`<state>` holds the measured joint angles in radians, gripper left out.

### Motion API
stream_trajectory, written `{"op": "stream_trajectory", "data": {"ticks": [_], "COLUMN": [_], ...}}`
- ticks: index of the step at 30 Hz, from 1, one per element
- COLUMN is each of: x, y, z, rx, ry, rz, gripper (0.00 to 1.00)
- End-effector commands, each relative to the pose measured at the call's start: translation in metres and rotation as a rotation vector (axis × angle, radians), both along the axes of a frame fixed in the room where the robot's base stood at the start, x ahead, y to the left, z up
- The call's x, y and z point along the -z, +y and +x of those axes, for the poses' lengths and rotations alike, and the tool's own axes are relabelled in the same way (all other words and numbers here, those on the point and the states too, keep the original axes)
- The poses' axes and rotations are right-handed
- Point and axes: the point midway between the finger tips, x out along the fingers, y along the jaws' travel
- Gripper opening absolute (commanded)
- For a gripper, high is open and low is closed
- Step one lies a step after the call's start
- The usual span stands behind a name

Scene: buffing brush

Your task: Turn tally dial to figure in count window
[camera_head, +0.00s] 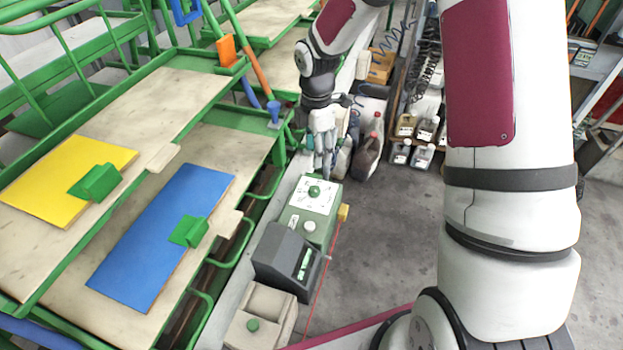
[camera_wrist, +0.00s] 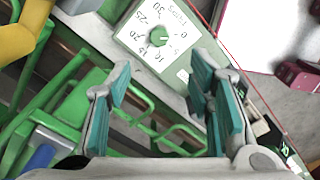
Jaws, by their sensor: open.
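The tally dial is a green knob (camera_head: 314,191) on a white numbered plate, on top of a green box. In the wrist view the knob (camera_wrist: 158,36) lies beyond the fingertips, with figures around it including 10, 15, 20, 25 and 30. A pale mark on the knob points roughly right; its exact figure is unclear. The count window (camera_head: 305,263) is a green-lit display in a dark grey housing nearer the camera; its figure is too small to read. My gripper (camera_head: 325,160) is above the far side of the dial. Its teal fingers (camera_wrist: 162,78) are apart and empty.
A white round button (camera_head: 309,226) and a yellow block (camera_head: 344,212) are on the green box. A beige box with a green button (camera_head: 253,325) stands nearest. Green racks with boards (camera_head: 135,230) line the left. Bottles (camera_head: 370,140) stand behind; grey floor is clear at right.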

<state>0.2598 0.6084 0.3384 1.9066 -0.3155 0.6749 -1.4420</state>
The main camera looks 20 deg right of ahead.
Motion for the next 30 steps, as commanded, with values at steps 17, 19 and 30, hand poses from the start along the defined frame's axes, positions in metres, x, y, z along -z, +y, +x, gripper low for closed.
{"op": "stream_trajectory", "data": {"ticks": [17,19,30], "x": [0.085,0.099,0.140], "y": [0.001,0.001,0.001], "z": [0.000,0.000,0.001], "rx": [-0.017,-0.018,-0.016], "ry": [0.008,0.008,0.004], "rz": [0.005,0.004,0.004], "gripper": [0.48,0.48,0.48]}}
